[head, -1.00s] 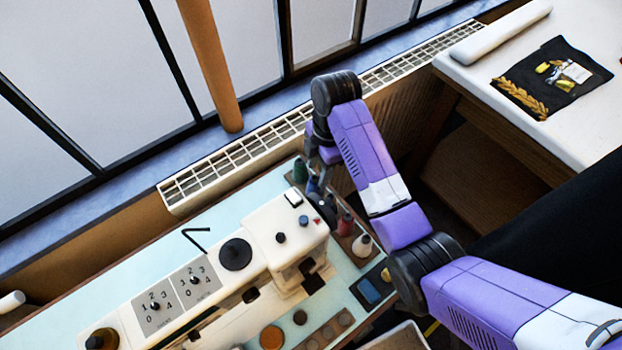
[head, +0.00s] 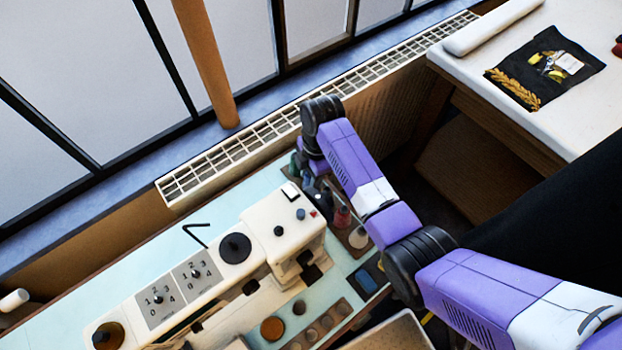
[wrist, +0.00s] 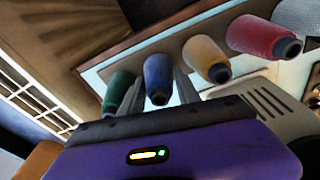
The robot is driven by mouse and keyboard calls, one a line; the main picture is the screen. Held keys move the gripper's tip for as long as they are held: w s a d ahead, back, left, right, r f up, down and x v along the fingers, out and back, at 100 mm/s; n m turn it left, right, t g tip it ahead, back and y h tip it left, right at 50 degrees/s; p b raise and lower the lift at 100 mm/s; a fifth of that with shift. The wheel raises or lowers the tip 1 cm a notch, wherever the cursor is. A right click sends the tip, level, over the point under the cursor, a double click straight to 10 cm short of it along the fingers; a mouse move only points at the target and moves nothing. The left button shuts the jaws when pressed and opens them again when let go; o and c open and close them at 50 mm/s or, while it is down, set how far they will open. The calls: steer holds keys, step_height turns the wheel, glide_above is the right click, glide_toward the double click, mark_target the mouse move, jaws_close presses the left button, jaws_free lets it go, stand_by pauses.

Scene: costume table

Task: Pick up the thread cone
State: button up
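Several thread cones stand in a row on a rack at the far end of the sewing table. In the wrist view they are green (wrist: 119,92), blue (wrist: 158,76), yellow (wrist: 206,57), red (wrist: 262,38) and pale grey (wrist: 300,14). My gripper (wrist: 160,84) has one finger on each side of the blue cone, between the green and yellow ones. The fingers look spread, with no clear contact on the blue cone. In the head view my wrist hides most of the fingers; the red cone (head: 342,217) and white cone (head: 358,237) show beside it.
A cream sewing machine (head: 262,235) stands close to the left of the cones. A radiator (head: 230,155) and window lie behind. A blue item (head: 368,282) is on the table in front. A white table (head: 590,110) with a dark embroidered cloth (head: 548,68) stands at right.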

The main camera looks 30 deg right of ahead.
jaws_close()
step_height(320, 180, up, 20)
steer(key=p, duration=0.2)
steer(key=shift+p, duration=0.35)
stand_by(0.5)
